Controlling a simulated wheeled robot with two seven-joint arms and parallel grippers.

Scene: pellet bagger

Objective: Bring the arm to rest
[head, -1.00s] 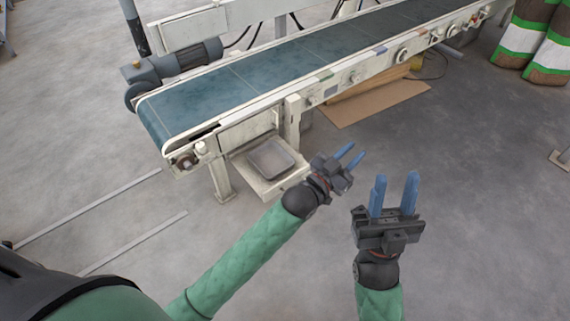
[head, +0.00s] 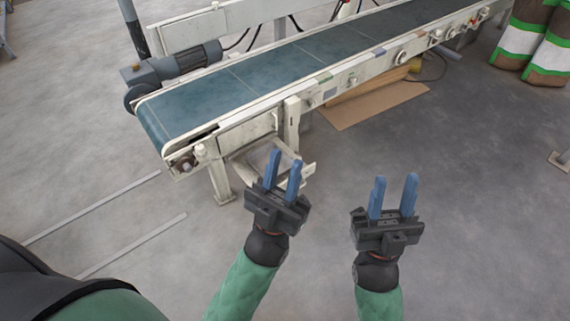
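My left gripper (head: 284,175) is in the lower middle of the head view, in front of the conveyor's near leg. Its two blue fingers point up and away, stand apart, and have nothing between them. It hides most of the small shelf (head: 306,169) under the conveyor. My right gripper (head: 393,196) is to its right over the bare floor. Its blue fingers also stand apart with nothing between them. Both forearms come up from the bottom edge, side by side.
A conveyor (head: 270,73) with a blue-green belt runs from the left middle to the upper right, with a motor (head: 177,62) at its near end. Cardboard (head: 372,104) lies beneath it. Striped sacks (head: 545,45) stand at the upper right. Floor (head: 480,220) on the right is clear.

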